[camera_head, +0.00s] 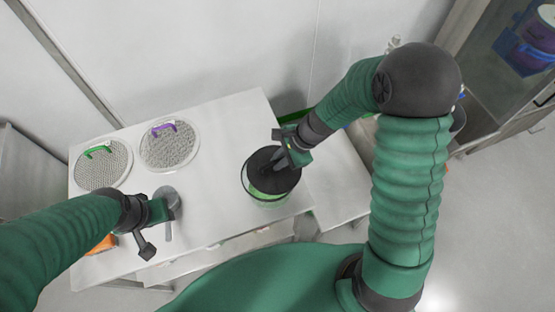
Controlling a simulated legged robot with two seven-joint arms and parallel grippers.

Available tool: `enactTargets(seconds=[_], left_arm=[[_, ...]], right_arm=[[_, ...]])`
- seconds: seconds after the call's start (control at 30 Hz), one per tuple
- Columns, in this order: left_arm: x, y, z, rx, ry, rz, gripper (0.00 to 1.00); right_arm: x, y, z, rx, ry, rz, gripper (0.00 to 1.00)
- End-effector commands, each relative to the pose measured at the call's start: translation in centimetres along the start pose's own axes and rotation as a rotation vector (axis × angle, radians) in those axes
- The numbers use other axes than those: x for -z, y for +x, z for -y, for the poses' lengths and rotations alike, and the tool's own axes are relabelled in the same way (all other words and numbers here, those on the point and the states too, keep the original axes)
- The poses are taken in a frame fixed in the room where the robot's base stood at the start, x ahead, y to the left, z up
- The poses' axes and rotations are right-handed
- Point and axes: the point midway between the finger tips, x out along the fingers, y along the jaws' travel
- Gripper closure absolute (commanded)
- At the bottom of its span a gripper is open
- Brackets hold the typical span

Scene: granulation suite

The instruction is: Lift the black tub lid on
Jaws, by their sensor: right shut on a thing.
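The black tub lid (262,182) is a dark disc at the top of a clear tub (268,201) with green showing inside, near the right end of the white table. My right gripper (284,161) is shut on the black lid at its upper right side. The fingertips are partly hidden against the dark lid. I cannot tell whether the lid is seated on the rim or just above it. My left gripper (158,228) hangs over the table's front left part, by a grey scoop-like thing, with its fingers spread and nothing between them.
Two round mesh sieves, one with a green handle (99,151) and one with a purple handle (163,130), lie at the back left. A grey scoop-like thing (170,196) lies near my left gripper. An orange thing (102,244) is at the front left edge. The table's middle (215,185) is clear.

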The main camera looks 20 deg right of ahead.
Motion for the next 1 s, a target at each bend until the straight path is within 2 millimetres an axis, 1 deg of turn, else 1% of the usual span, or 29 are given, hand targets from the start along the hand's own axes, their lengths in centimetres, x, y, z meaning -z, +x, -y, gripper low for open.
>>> enactTargets(seconds=[0.13, 1.0], left_arm=[[0.0, -0.1, 0.0, 0.000, -0.001, -0.001, 0.60], [0.0, 0.0, 0.0, 0.000, -0.001, 0.000, 0.60]], right_arm=[[-0.6, 0.1, 0.0, 0.000, -0.003, -0.004, 1.00], [-1.6, 0.6, -0.1, 0.000, -0.002, -0.001, 1.00]])
